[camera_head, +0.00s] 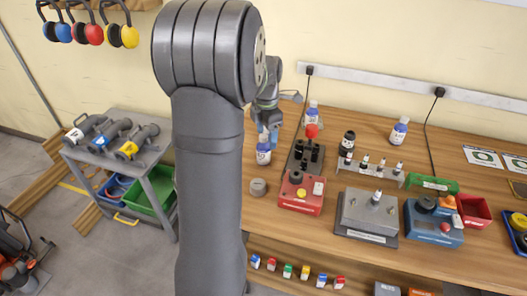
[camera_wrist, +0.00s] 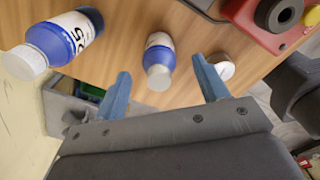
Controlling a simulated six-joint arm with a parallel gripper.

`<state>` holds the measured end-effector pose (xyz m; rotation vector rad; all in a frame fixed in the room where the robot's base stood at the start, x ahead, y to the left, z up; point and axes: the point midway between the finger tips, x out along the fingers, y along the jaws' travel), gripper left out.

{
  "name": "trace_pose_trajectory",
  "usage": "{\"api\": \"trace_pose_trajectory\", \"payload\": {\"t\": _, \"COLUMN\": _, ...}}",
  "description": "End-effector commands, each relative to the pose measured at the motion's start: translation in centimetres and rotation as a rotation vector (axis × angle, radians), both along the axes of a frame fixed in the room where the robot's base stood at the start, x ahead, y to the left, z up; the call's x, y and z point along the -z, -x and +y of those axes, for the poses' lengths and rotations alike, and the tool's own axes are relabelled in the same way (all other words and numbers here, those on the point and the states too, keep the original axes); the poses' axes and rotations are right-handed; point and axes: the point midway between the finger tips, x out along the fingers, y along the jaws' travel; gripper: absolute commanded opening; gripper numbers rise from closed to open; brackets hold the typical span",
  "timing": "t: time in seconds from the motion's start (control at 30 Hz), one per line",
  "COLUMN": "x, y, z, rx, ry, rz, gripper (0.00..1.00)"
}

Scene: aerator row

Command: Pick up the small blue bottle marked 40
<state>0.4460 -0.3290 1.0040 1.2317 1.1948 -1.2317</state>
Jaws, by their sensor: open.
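In the wrist view a small bottle (camera_wrist: 159,55) with a blue body, white cap and pale label lies in the gap between my fingertips, apart from both. I cannot read its number. A second blue bottle (camera_wrist: 66,40) with a white cap is at upper left, with large digits partly turned away. In the head view a blue bottle with a white label (camera_head: 263,152) stands on the bench just below my gripper (camera_head: 270,132). My gripper is open and empty; its two blue fingers also show in the wrist view (camera_wrist: 163,84).
More blue bottles stand behind (camera_head: 311,114) and to the right (camera_head: 399,131), with a dark bottle (camera_head: 347,144) between. A red box (camera_head: 302,192) and a grey round piece (camera_head: 258,187) are close by. A grey metal box (camera_head: 368,216) stands farther right. The bench edge is in front.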

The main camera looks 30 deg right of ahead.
Motion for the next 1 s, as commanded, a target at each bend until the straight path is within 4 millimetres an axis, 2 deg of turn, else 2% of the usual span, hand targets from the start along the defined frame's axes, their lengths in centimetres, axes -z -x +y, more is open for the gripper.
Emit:
{"api": "trace_pose_trajectory", "payload": {"t": 0.17, "x": 1.2, "y": -0.1, "z": 0.2, "rx": -0.001, "ry": -0.001, "rz": 0.002, "gripper": 0.67}}
{"api": "trace_pose_trajectory", "payload": {"t": 0.43, "x": 4.9, "y": -0.3, "z": 0.9, "rx": 0.0, "ry": -0.001, "rz": 0.002, "gripper": 0.67}}
{"api": "trace_pose_trajectory", "payload": {"t": 0.73, "x": 5.6, "y": -0.4, "z": 0.9, "rx": 0.0, "ry": 0.001, "rz": 0.0, "gripper": 0.67}}
{"api": "trace_pose_trajectory", "payload": {"t": 0.77, "x": 5.6, "y": -0.4, "z": 0.9, "rx": 0.0, "ry": 0.001, "rz": 0.0, "gripper": 0.65}}
{"api": "trace_pose_trajectory", "payload": {"t": 1.0, "x": 5.6, "y": -0.4, "z": 0.8, "rx": 0.001, "ry": 0.001, "rz": 0.0, "gripper": 0.18}}
